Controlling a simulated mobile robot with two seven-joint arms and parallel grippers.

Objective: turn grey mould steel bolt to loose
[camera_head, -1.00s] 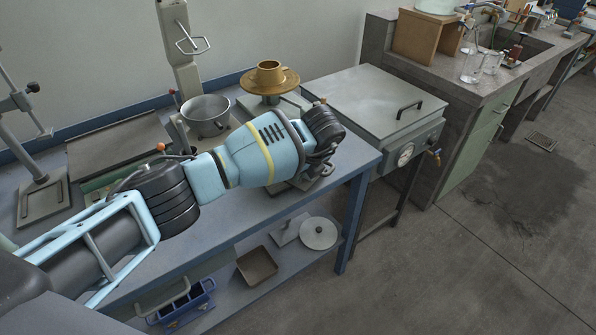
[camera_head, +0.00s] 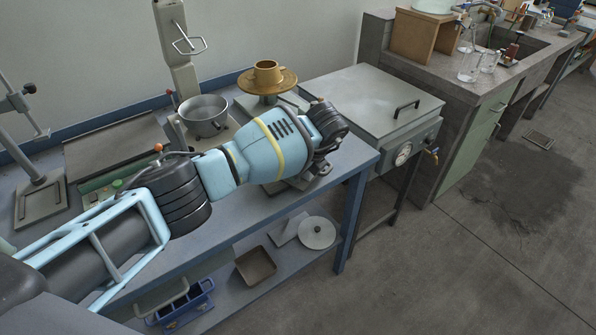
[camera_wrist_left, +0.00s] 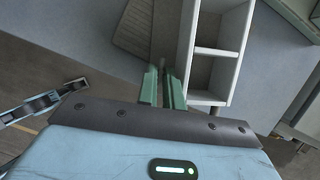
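The grey mould (camera_wrist_left: 220,54) shows in the left wrist view as a pale block with open compartments, just beyond my gripper. In the head view my arm covers most of it on the bench. My left gripper (camera_wrist_left: 162,90) has its two green fingers close together. The steel bolt (camera_wrist_left: 161,66), a thin grey rod beside the mould's left wall, stands between the fingertips, and they look closed on it. The bolt's lower part is hidden by the fingers. In the head view the left gripper's fingers are hidden behind my wrist.
A steel bowl (camera_head: 204,118) and a brass flow table with a cup (camera_head: 267,82) stand behind my arm. A grey lidded tank (camera_head: 372,100) stands at the right. A blue mould (camera_head: 181,305) and a tray (camera_head: 255,266) are on the lower shelf.

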